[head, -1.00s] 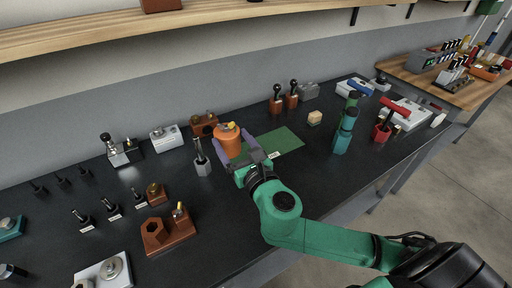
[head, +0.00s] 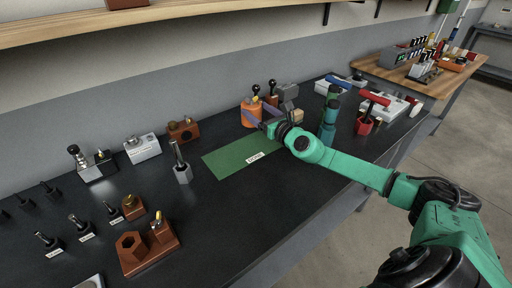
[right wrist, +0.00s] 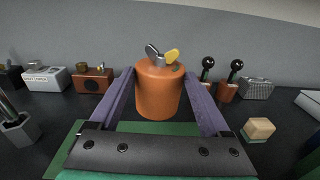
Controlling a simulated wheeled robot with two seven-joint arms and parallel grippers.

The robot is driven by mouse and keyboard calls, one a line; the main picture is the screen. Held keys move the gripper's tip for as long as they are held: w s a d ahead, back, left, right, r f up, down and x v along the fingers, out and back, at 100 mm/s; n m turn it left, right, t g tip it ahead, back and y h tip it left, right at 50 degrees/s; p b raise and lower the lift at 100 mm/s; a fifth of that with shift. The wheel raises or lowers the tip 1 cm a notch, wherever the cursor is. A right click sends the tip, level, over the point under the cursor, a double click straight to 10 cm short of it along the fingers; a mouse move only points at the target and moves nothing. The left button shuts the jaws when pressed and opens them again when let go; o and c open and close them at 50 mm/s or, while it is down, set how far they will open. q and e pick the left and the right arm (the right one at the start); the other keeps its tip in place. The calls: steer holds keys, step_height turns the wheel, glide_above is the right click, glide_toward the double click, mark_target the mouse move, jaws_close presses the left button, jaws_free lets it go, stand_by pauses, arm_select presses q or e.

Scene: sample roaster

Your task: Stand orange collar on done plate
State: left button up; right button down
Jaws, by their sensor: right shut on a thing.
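The orange collar (head: 250,115) is an upright orange cylinder with a yellow and grey wing-shaped piece on top. My right gripper (head: 262,112) is shut on it; in the right wrist view the collar (right wrist: 158,95) sits between the two purple fingers. The done plate is a flat green rectangle (head: 235,157) with a white label on its front edge. In the head view the collar shows at the plate's far right edge. In the right wrist view the green plate (right wrist: 60,160) lies below the fingers. I cannot tell whether the collar touches it. My left gripper is not in view.
Two black-knobbed brown stands (right wrist: 222,88) and a grey box (right wrist: 256,88) are behind right of the collar. A wooden block (right wrist: 258,130) is at right. A grey hex holder (head: 183,172) stands left of the plate. A teal upright piece (head: 329,115) stands right.

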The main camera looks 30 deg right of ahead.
step_height(320, 180, down, 9)
steer(key=b, duration=0.4)
steer(key=shift+f, duration=0.35)
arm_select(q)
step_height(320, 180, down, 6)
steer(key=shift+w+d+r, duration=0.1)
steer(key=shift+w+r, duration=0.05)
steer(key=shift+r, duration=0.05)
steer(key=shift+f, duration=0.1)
arm_select(e)
steer(key=shift+a, duration=0.1)
steer(key=shift+f+b, duration=0.15)
steer(key=shift+b, duration=0.15)
jaws_free()
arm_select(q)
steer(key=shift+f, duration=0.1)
